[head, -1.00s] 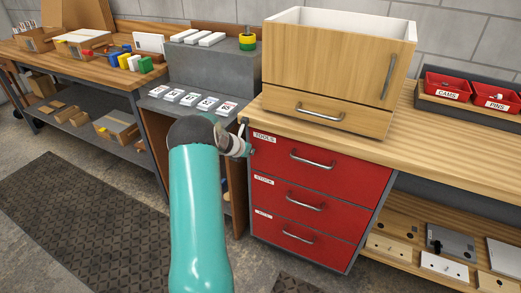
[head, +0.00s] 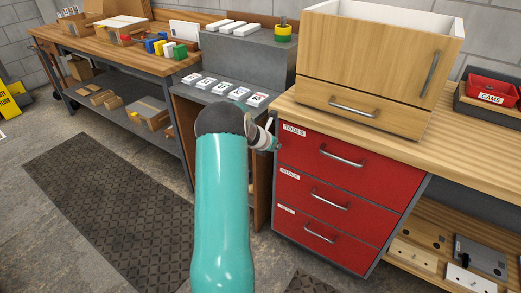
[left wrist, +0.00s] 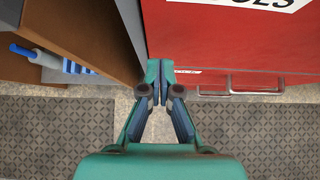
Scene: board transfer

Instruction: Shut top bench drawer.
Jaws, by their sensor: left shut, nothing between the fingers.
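The top bench drawer (head: 332,160) has a red front, a TOOLS label and a silver bar handle. Its front looks about level with the two red drawers below; a small gap cannot be told. In the left wrist view the top drawer's front (left wrist: 215,35) fills the upper right, with part of its label. My left gripper (head: 274,141) is at the front's left edge, below the label, partly hidden by my wrist. In the left wrist view its fingers (left wrist: 153,80) are together and empty, close to the red front; contact cannot be told. My right gripper is out of view.
A wooden cabinet (head: 375,65) stands on the bench above the drawers. A grey stand with white cards (head: 225,88) is left of the drawers, with a brown side panel (left wrist: 75,35) close to the gripper. Floor with a dark mat (head: 110,205) is clear.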

